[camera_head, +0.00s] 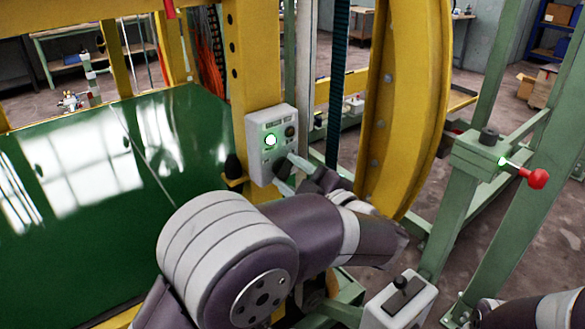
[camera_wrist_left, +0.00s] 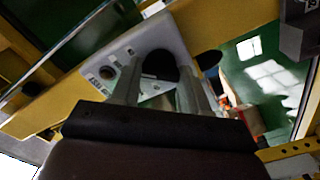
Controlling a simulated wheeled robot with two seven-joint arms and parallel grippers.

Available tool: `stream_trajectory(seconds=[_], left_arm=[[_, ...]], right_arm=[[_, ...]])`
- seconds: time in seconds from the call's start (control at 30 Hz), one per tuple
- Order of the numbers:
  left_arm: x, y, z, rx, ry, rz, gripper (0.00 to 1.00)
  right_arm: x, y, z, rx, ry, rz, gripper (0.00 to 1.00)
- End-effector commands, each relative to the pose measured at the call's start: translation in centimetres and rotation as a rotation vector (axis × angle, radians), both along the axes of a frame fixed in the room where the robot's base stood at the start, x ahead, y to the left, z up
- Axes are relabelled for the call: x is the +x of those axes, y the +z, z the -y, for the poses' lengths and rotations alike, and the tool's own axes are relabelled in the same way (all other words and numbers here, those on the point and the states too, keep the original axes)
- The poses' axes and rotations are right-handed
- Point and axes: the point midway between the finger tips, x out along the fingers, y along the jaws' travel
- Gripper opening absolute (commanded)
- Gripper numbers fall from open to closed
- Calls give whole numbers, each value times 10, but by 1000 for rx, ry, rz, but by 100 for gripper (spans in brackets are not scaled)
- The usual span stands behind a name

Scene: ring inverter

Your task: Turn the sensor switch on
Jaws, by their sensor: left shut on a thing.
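A light grey switch box (camera_head: 258,125) is fixed to a yellow post in the head view. It has a lit green lamp (camera_head: 270,140) and a small dark knob (camera_head: 290,131) beside it. My left gripper (camera_head: 290,172) is at the lower part of the box. In the left wrist view the box (camera_wrist_left: 185,45) fills the upper middle. There the fingers of my left gripper (camera_wrist_left: 160,75) lie on either side of a round black knob (camera_wrist_left: 160,64) and are shut on it. The knob's lower part is hidden in the head view. My right gripper is out of view.
A green panel (camera_head: 180,180) lies left of the post. A large curved yellow ring (camera_head: 405,100) stands close to the right of my left arm. A green stand with a red knob (camera_head: 537,178) is further right. Another switch box (camera_head: 388,314) is at the bottom.

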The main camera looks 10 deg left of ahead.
Motion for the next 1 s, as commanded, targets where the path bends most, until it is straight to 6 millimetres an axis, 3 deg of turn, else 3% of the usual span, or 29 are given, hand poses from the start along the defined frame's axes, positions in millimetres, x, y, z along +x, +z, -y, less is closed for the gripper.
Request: stream_trajectory(seconds=[0.5,0.53,0.6,1.0], left_arm=[[0,-1,0,11,0,-17,14],[0,-1,0,11,0,-17,54],[0,-1,0,11,0,-16,70],[3,0,-2,9,-1,-13,70]], right_arm=[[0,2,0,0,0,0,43],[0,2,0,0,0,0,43],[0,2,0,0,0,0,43],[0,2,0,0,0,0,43]])
